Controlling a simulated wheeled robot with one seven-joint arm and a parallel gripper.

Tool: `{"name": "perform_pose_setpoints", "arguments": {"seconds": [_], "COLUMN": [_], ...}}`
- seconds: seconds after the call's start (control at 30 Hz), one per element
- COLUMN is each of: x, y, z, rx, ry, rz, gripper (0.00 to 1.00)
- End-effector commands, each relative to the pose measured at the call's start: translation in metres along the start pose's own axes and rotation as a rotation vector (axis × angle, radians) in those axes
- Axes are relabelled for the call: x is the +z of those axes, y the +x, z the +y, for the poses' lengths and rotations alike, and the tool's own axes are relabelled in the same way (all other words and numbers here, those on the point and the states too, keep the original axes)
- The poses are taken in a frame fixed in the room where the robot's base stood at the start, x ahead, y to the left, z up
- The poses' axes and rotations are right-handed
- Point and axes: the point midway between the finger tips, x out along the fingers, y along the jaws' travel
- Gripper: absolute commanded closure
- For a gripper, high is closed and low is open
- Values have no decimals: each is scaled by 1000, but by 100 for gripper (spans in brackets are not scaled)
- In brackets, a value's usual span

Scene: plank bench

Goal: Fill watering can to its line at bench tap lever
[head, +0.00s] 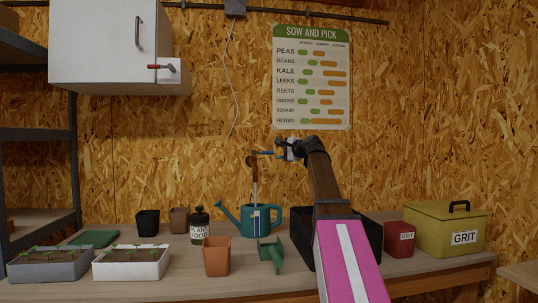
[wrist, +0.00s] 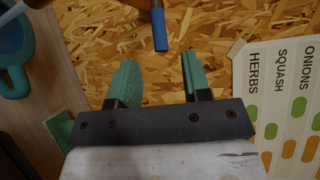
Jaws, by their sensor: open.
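The teal watering can (head: 270,226) stands upright on the bench under the tap (head: 252,161); part of it shows in the wrist view (wrist: 14,82). A gauge strip with blue in it is on its front; its level against any line is too small to read. A pale vertical strand (head: 254,192), apparently running water, drops from the tap into the can's top. The blue tap lever (head: 265,153) points sideways toward my gripper (head: 282,152). In the wrist view, my gripper (wrist: 163,72) is open and empty, with the lever's blue end (wrist: 160,32) just beyond its fingertips.
A black crate (head: 300,238) stands right of the can, under my arm. A green scoop (head: 271,254), terracotta pot (head: 217,256) and plant food bottle (head: 199,226) stand near the can. The yellow grit box (head: 440,232) is at right. A poster (head: 311,80) hangs behind.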

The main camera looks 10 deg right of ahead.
Motion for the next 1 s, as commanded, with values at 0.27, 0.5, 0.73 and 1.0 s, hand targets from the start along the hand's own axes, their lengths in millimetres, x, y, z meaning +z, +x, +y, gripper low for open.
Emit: {"name": "perform_pose_setpoints", "arguments": {"seconds": [0.27, 0.5, 0.73, 1.0], "x": [0, -1, 0, 0], "y": [51, 72, 75, 74], "z": [-1, 0, 0, 0], "rx": [1, 0, 0, 0], "ry": [0, 0, 0, 0], "rz": [-2, 0, 0, 0], "gripper": [56, 56, 56, 100]}}
